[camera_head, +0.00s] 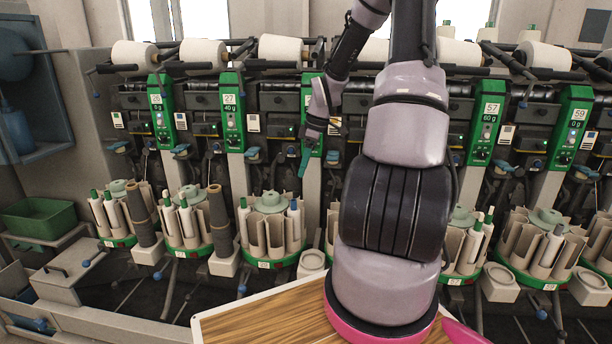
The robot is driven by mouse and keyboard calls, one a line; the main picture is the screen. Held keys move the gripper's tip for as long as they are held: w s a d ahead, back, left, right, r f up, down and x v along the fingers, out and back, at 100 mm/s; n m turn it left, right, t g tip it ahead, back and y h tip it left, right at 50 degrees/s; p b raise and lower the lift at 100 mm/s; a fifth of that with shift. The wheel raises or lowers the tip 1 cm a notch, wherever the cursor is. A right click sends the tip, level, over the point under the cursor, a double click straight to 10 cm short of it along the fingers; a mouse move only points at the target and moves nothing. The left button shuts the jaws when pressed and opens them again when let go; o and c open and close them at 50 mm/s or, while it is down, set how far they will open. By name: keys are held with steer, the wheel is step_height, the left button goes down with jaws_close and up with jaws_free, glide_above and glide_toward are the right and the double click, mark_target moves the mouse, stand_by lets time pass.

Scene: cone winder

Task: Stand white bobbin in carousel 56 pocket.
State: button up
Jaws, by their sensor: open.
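My gripper (308,147) hangs in front of the winder's middle panels, small and partly side-on, with a teal part at its lower end. Nothing is clearly seen between its jaws. Several carousels with cream pockets and green bases stand in a row, among them one left of centre (266,238), one right of my arm (463,243) and one at the right (541,246). Their small labels are too small to read surely, so I cannot tell which is 56. Slim pale bobbins with coloured tips stand in some pockets, such as one (294,212) left of centre. My arm hides part of the row.
Large white yarn packages (281,48) sit along the winder's top. Green panels (232,112) stand between positions. Tall dark cones (220,222) stand between the left carousels. A green bin (40,220) is at the far left. A wood-topped surface (262,322) lies at the bottom.

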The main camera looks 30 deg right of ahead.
steer(key=n+y, duration=0.2)
glide_toward(292, 200)
steer(key=shift+h, duration=0.3)
steer(key=x, duration=1)
steer(key=shift+s+f, duration=0.15)
steer(key=shift+f, duration=0.05)
steer(key=shift+c, duration=0.4)
jaws_close()
steer(key=shift+r, duration=0.1)
steer(key=shift+r, duration=0.7)
